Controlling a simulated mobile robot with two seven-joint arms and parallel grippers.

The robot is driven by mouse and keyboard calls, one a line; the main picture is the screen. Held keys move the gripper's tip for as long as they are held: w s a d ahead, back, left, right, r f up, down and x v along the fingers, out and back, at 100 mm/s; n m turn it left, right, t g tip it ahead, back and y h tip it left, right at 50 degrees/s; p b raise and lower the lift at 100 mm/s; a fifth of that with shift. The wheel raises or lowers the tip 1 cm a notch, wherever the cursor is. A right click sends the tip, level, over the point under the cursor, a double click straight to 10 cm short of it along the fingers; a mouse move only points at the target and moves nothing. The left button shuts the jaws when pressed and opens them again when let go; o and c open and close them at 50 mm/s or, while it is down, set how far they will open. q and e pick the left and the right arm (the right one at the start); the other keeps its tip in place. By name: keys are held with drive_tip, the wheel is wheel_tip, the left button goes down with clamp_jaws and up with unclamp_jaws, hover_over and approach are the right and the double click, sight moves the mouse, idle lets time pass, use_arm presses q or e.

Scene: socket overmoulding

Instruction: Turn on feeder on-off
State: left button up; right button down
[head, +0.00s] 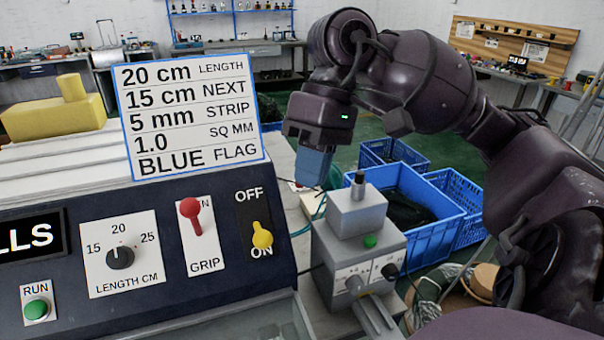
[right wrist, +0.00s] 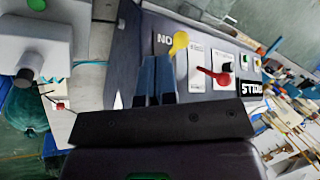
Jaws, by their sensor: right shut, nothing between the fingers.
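The yellow-knobbed OFF/ON lever (head: 262,238) stands at the right end of the dark control panel (head: 90,217). Its knob is down, beside the ON label, with OFF above. My right gripper (head: 313,168) has blue fingers and is up and to the right of the lever, beyond the panel's right edge, apart from it in the head view. In the right wrist view my right gripper (right wrist: 155,72) is shut and empty, and the yellow lever (right wrist: 179,42) shows just beyond and right of the fingertips. Contact cannot be told from that view. My left gripper is not in view.
A red GRIP lever (head: 190,210), a LENGTH dial (head: 120,257) and a green RUN button (head: 37,309) share the panel. A sign (head: 190,115) stands behind it. A grey machine (head: 355,245) is close on the right, with blue crates (head: 440,235) beyond.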

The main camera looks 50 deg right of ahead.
use_arm(q)
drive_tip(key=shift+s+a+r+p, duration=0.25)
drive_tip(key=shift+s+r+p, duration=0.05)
drive_tip(key=shift+p, duration=0.15)
use_arm(e)
drive_tip(key=s+r, duration=0.3)
drive_tip(key=s, duration=0.1)
drive_tip(key=shift+r, duration=0.35)
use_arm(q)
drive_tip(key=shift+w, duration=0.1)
use_arm(e)
drive_tip(key=shift+w, duration=0.1)
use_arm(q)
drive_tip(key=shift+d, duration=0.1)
